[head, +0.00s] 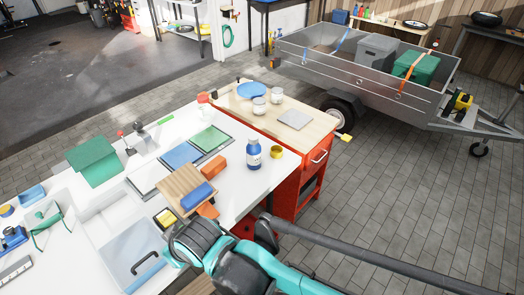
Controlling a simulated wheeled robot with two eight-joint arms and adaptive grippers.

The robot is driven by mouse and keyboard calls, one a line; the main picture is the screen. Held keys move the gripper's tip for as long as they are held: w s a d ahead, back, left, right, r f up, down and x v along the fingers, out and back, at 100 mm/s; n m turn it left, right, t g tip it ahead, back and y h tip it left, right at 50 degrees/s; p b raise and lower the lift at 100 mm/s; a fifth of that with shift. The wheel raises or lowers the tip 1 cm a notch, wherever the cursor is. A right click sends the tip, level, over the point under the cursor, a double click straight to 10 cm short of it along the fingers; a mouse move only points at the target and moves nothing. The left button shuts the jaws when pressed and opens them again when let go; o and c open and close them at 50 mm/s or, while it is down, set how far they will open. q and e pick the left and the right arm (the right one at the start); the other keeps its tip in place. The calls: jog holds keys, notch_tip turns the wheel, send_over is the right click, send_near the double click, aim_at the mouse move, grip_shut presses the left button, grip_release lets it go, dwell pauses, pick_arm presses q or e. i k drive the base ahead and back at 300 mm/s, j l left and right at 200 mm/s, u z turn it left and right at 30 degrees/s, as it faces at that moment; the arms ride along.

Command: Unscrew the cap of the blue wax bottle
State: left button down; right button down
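The blue wax bottle (254,156) stands upright on the white worktop, near its right edge. It is blue with a pale label. Its top is too small to tell whether the cap is tight. No gripper touches the bottle. Teal and dark links of my arms fill the bottom middle of the head view, below and apart from the bottle. I see no fingertips of either gripper there.
A yellow tin (277,152) stands just right of the bottle. An orange block (213,166) and a blue sponge-like block (197,195) on a wooden board lie to its left. A red cabinet (312,163) with a wooden top and white jars adjoins the worktop.

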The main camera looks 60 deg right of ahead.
aim_at(253, 152)
jog(key=z, duration=1.9)
jog(key=u, duration=0.75)
jog(key=i+l+u, duration=0.1)
jog(key=l+u, duration=0.65)
jog(key=l, duration=0.15)
jog(key=l+u, duration=0.4)
jog(key=l, duration=0.45)
jog(key=k+l+u, duration=0.1)
jog(key=l, duration=0.35)
jog(key=k+l, duration=0.1)
jog(key=l, duration=0.4)
jog(key=k+l+u, duration=0.1)
jog(key=l, duration=0.35)
jog(key=k+l, duration=0.1)
jog(key=l, duration=0.35)
jog(key=k+l+u, duration=0.1)
jog(key=l, duration=0.35)
